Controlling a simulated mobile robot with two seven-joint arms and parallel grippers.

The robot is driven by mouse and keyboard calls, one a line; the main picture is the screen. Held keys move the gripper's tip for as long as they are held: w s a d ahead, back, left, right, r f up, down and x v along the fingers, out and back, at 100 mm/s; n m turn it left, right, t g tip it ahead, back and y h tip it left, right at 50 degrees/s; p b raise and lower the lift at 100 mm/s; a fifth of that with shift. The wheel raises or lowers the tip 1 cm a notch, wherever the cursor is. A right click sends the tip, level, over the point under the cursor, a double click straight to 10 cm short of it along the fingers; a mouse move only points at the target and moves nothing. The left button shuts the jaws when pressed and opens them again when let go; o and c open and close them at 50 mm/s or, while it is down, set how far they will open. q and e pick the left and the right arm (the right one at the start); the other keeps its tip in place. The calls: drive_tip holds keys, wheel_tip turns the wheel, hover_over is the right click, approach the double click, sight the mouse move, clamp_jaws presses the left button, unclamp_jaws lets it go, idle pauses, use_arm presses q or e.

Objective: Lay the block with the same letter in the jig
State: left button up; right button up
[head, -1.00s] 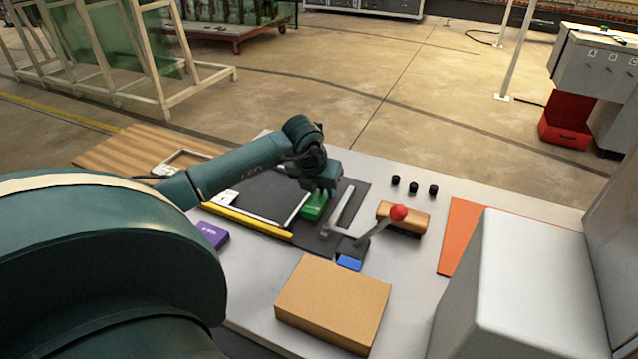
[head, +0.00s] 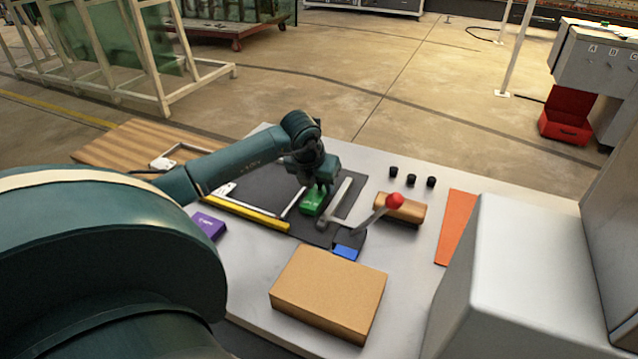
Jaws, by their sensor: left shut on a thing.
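My left gripper (head: 322,188) points down over the dark mat and is shut on a green block (head: 312,203). The block is at the inner corner of a frame of pale bars (head: 295,202) and a grey L-shaped piece (head: 340,203), which looks like the jig. I cannot tell whether the block touches the mat. A purple block (head: 210,224) with small unreadable lettering lies on the table to the left. A blue block (head: 345,252) lies near the front corner of the mat. The letter on the green block is too small to read. My right gripper is not in view.
A cardboard box (head: 328,290) sits at the front. A yellow bar (head: 245,213) edges the mat. Several black knobs (head: 411,180) stand at the back right, with an orange sheet (head: 457,228) further right.

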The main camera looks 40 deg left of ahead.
use_arm(q)
drive_tip(key=shift+f, duration=0.1)
drive_tip(key=o, duration=1.1)
drive_tip(key=shift+w+r+p, duration=0.1)
drive_tip(key=shift+r+p, duration=0.3)
drive_tip(key=shift+r, duration=0.15)
wheel_tip(320, 180, up, 2)
drive_tip(key=shift+d+r+p, duration=0.1)
drive_tip(key=shift+d+p, duration=0.05)
drive_tip(key=shift+p, duration=0.4)
drive_tip(key=shift+r+p, duration=0.75)
drive_tip(key=shift+r, duration=0.35)
drive_tip(key=shift+r+p, duration=0.8)
drive_tip(key=shift+r, duration=0.4)
